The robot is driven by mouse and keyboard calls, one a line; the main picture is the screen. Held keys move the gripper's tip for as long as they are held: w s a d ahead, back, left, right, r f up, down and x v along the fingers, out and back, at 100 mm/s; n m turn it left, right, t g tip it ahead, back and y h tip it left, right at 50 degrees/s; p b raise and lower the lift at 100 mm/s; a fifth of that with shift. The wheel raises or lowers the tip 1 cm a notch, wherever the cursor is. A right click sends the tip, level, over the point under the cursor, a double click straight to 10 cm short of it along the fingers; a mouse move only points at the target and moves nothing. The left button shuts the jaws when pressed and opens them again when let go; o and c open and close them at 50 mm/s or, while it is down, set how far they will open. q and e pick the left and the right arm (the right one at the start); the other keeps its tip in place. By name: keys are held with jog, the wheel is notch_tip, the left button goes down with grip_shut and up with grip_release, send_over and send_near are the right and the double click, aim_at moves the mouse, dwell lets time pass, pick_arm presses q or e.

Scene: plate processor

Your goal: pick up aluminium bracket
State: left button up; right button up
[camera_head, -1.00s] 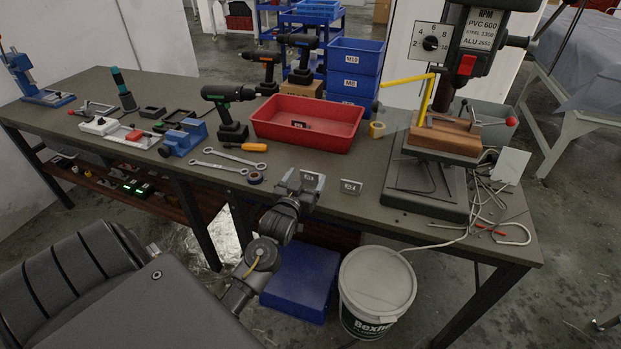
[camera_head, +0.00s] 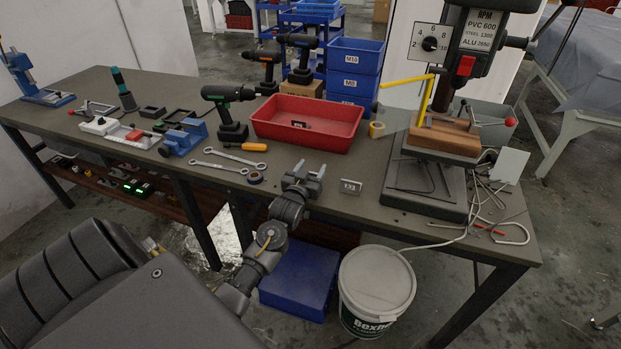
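A small grey aluminium bracket (camera_head: 351,187) with dark marking lies near the table's front edge, left of the drill press base. My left gripper (camera_head: 309,170) is over the table just left of this bracket and apart from it. Its two fingers point away from me with a gap between them, so it looks open. A second bracket, seen beside the fingers earlier, is hidden now, probably by the gripper. A small marked piece (camera_head: 300,124) lies in the red bin (camera_head: 330,142). My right gripper is not in view.
The drill press (camera_head: 428,190) stands right of the bracket, with loose cables and hex keys beside it. A white bucket (camera_head: 376,280) stands below the front edge.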

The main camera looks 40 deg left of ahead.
pick_arm(q)
jog(key=c, duration=0.5)
jog(key=shift+c, duration=0.2)
